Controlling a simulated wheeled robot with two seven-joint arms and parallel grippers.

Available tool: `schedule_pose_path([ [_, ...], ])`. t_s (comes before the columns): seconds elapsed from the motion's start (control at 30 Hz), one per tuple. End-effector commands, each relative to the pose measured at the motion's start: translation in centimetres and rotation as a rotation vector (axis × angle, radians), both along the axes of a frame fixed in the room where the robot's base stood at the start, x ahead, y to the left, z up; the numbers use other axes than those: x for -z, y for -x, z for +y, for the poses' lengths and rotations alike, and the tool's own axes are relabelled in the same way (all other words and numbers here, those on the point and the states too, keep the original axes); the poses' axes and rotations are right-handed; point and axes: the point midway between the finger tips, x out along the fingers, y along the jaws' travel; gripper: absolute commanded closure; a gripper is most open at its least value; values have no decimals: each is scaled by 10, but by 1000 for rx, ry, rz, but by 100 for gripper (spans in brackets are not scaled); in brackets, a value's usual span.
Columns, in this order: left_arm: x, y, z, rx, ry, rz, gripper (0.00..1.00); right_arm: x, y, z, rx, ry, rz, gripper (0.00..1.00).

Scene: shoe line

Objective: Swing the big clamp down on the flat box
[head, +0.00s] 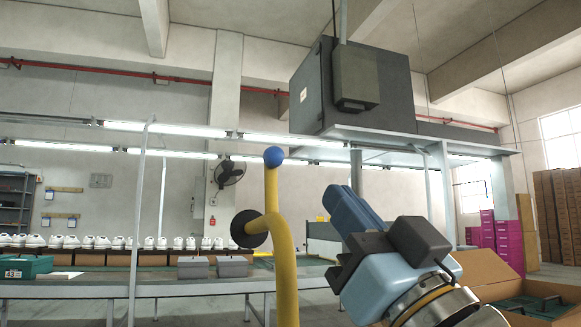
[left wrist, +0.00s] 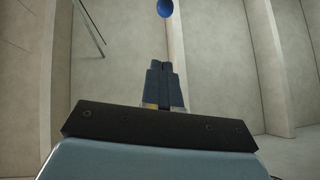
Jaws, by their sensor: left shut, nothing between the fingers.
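The big clamp (head: 282,255) is a thick yellow tube standing raised. Its upper end points upward and carries a blue ball (head: 273,156). A short branch on its left side bears a black round pad (head: 246,229). My left gripper (head: 340,203) is to the right of the clamp, pointing up and left, its fingers shut and empty. In the left wrist view the shut fingers (left wrist: 165,84) point toward the blue ball (left wrist: 165,8), apart from it. The flat box under the clamp cannot be made out. My right gripper is not in view.
A conveyor line (head: 180,287) runs behind, with grey boxes (head: 233,266) and a green box (head: 27,266) on it. White shoes (head: 102,242) stand in a row behind. An open cardboard box (head: 540,290) is at right. The air left of the clamp is clear.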

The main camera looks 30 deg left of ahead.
Motion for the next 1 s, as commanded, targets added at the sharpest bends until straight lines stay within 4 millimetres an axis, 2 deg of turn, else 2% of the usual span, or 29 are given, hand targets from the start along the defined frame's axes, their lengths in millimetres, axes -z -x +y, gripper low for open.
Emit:
schedule_pose_path([
  [0.17, -7, -4, 6, -3, 0, 0, 100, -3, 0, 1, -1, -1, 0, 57],
  [0.27, -18, -8, 16, -3, 1, -1, 100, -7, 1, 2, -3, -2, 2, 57],
  [0.63, -72, -37, 65, -2, 0, -1, 100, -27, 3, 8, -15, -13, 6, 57],
  [0.8, -67, -49, 87, -3, -3, 0, 100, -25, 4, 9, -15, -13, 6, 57],
  [1.0, -66, -56, 98, -1, -2, 0, 100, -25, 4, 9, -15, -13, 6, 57],
])
